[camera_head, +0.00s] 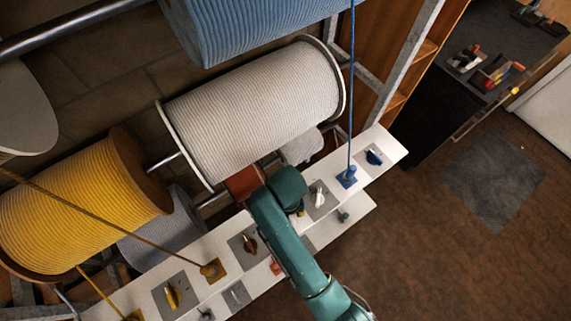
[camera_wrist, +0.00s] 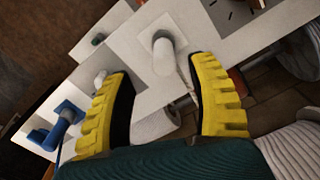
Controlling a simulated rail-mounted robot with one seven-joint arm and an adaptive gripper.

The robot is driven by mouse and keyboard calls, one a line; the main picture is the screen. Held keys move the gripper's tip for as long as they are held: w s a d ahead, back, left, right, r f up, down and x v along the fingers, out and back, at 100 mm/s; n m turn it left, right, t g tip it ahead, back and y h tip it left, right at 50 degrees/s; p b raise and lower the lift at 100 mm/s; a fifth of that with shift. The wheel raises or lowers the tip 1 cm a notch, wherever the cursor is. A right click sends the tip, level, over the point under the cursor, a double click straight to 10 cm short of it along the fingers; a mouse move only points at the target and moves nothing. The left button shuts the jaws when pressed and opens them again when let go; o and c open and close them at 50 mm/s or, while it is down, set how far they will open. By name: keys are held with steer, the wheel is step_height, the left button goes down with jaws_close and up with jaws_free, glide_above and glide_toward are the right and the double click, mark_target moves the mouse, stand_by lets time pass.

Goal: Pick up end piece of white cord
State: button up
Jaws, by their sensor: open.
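A short white cylindrical end piece (camera_wrist: 163,54) stands on a pale square plate in the wrist view. A thin pale strand, perhaps its cord, runs down from beside it. My gripper (camera_wrist: 161,68) is open, its two yellow ridged fingers spread on either side of the piece's line. I see no contact with it. In the head view a white piece (camera_head: 319,196) sits on a grey square on the white shelf, just right of my wrist. My wrist hides most of the gripper there; only a bit of yellow shows.
The large white cord spool (camera_head: 255,108) hangs behind the shelf (camera_head: 387,153). A blue end piece (camera_head: 347,176) with a taut blue cord (camera_head: 351,95) stands to the right. A brown-yellow cord (camera_head: 105,222) crosses at left. Open floor lies at lower right.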

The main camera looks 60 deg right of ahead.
steer(key=f, duration=0.7)
steer(key=shift+w, duration=0.3)
jaws_close()
